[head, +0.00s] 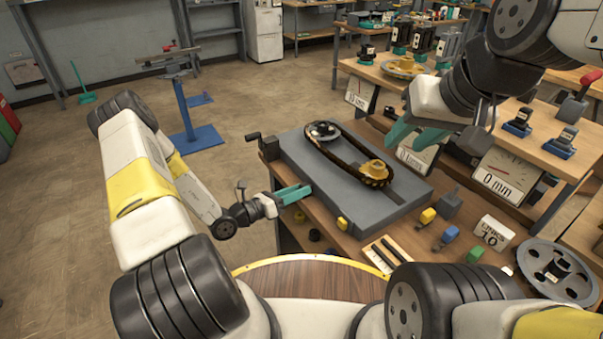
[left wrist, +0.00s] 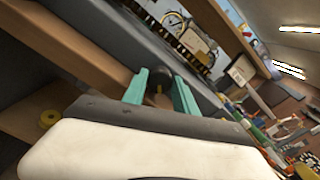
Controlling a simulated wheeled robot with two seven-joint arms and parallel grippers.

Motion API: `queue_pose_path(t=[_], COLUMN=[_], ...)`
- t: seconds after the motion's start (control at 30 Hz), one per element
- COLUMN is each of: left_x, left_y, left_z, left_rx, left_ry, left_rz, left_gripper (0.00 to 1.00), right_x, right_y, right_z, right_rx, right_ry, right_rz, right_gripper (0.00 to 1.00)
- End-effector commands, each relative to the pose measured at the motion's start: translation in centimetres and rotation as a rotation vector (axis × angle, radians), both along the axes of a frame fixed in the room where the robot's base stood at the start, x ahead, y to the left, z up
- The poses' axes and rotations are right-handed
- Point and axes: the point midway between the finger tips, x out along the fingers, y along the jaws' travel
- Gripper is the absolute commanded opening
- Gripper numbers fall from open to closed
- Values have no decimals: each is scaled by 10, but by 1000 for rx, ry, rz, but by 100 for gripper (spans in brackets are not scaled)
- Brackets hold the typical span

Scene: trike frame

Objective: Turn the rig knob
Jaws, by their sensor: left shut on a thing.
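The rig (head: 330,185) is a grey slab on the wooden bench, with a chain (head: 338,160) looped around a dark sprocket (head: 323,131) and a sprocket with a yellow hub (head: 375,171). My left gripper (head: 303,191) is at the rig's near left side. In the left wrist view its teal fingers (left wrist: 160,92) are closed on a dark rounded knob (left wrist: 158,88) beside the grey slab. The fingers hide most of the knob, and in the head view it is not clearly visible. My right gripper (head: 416,137) is open and empty above the rig's far right side.
A blue stand (head: 190,135) is on the floor behind my left arm.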

Motion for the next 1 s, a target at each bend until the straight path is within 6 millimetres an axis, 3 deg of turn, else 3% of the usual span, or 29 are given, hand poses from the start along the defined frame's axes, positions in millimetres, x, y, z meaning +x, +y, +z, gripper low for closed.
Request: queue_pose_path(t=[0.27,0.3,0.4,0.77,1.0], left_x=[0,1,0,-2,-22], left_y=[0,0,0,4,34], left_z=[0,0,0,0,0], left_rx=[-5,-5,-4,-4,-2], left_ry=[5,5,4,5,6], left_rz=[0,0,0,2,5], left_gripper=[0,38,56,56,56], right_x=[0,0,0,0,0], right_y=[0,0,0,0,0], right_z=[0,0,0,0,0], right_rx=[0,0,0,0,0], right_ry=[0,0,0,0,0], right_rz=[0,0,0,0,0], right_gripper=[36,36,36,36,36])
